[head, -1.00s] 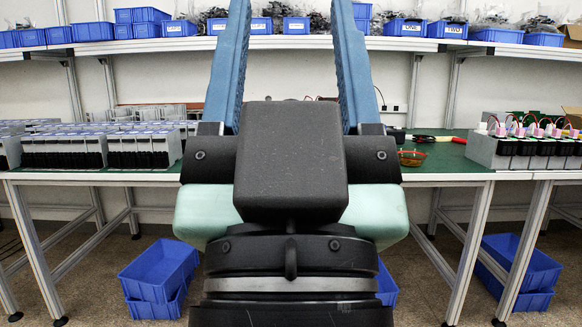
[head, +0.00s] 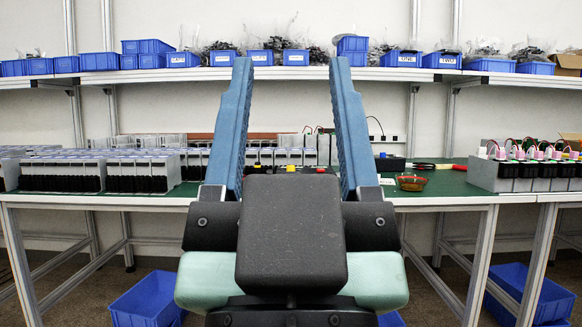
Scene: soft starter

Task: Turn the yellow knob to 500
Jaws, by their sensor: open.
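A small yellow part (head: 291,168), which looks like the yellow knob, shows between my fingers at the back of the green table. It is partly hidden behind my gripper's body, and its setting and any 500 mark are too small to read. My gripper (head: 290,68) is open and empty, with its two blue fingers pointing up and away. It is nearer to me than the table and appears apart from the knob. Small red parts (head: 321,169) sit beside the yellow one.
The green table (head: 438,186) holds rows of grey-and-black units (head: 137,174) at left and wired units (head: 520,172) at right. A brown bowl (head: 411,183) stands right of my gripper. A shelf (head: 120,78) with blue bins runs above. Blue bins (head: 146,300) are on the floor.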

